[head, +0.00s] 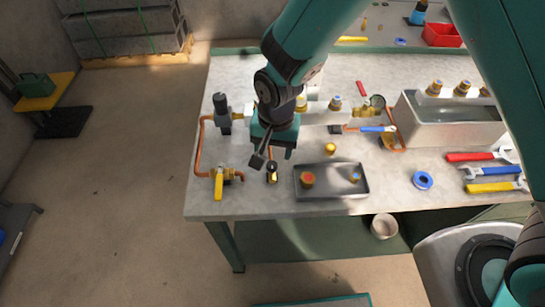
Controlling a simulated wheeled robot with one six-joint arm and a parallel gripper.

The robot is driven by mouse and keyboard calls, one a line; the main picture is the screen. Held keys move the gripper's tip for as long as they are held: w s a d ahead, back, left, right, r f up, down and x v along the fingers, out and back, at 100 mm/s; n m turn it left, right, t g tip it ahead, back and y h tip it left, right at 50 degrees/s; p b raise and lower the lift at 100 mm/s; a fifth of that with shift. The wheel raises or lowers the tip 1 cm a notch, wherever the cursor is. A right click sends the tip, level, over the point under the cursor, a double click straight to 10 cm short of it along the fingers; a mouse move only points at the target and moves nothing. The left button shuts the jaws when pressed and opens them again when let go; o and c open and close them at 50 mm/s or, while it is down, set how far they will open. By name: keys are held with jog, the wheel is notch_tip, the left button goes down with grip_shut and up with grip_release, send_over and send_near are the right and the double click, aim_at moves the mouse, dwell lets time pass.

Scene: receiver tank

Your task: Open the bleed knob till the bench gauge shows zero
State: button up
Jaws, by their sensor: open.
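My gripper (273,157) is open and points down over the front left of the bench. A small black-topped brass knob (272,177), which looks like the bleed knob, shows just below and between its fingers. I cannot tell whether the fingers touch it. A small round gauge (377,101) stands behind, to the right, at the end of the white receiver tank (318,108). Its needle and reading are too small to make out. My arm hides part of the tank and the pipework behind the gripper.
A yellow-handled valve (219,184) on copper pipe is left of the knob. A grey tray (331,194) with a red-topped fitting (307,179) is close on its right. A metal basin (455,132), blue ring (422,180) and several hand tools lie farther right. The front bench edge is near.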

aim_at(272, 164)
notch_tip(272, 164, down, 6)
jog(key=shift+a+r+p, duration=0.15)
jog(key=shift+p, duration=0.25)
jog(key=c, duration=0.9)
